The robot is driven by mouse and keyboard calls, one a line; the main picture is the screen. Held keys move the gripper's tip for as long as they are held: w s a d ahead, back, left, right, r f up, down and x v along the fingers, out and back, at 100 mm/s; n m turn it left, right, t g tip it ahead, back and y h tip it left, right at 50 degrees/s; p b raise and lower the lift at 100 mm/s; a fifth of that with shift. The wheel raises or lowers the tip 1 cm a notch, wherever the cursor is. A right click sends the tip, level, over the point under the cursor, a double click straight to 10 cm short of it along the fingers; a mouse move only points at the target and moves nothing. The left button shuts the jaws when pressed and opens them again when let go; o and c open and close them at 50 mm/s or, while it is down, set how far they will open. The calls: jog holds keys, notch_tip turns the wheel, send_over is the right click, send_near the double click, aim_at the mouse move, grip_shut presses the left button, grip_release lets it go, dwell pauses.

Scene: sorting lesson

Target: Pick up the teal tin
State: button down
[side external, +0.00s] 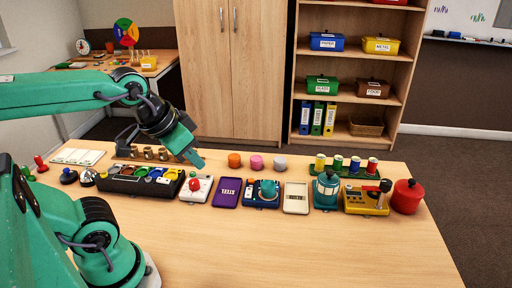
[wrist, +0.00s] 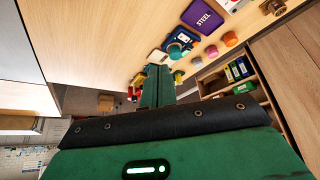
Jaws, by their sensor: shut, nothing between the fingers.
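A short round teal piece, which looks like the teal tin (side external: 268,187), is at the blue device in the middle of the table; I cannot tell if it rests on it or stands against it. It also shows in the wrist view (wrist: 175,51), beyond the fingertips. My gripper (side external: 200,162) is shut and empty, in the air above the back of the table, left of the teal piece and well apart from it. The closed green fingers also show in the wrist view (wrist: 158,70).
Orange (side external: 234,160), pink (side external: 256,162) and grey (side external: 280,164) round pieces stand behind. A purple STEEL tray (side external: 227,192) and white tray (side external: 296,198) flank the blue device. A teal domed canister (side external: 326,188) and red pot (side external: 407,197) stand right. The front of the table is clear.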

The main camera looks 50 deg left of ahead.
jog(key=c, duration=2.2)
grip_release()
jog(key=c, duration=0.8)
grip_release()
jog(key=shift+o, duration=0.2)
jog(key=n+g, duration=0.3)
jog(key=g, duration=0.2)
send_over(268, 184)
jog(key=s, duration=0.1)
notch_tip(268, 184, down, 12)
jog(key=shift+f, duration=0.25)
jog(key=shift+w+f+n, duration=0.3)
jog(key=shift+f, duration=0.25)
jog(key=shift+f, duration=0.1)
jog(key=shift+w+f, duration=0.15)
jog(key=shift+f, duration=3.65)
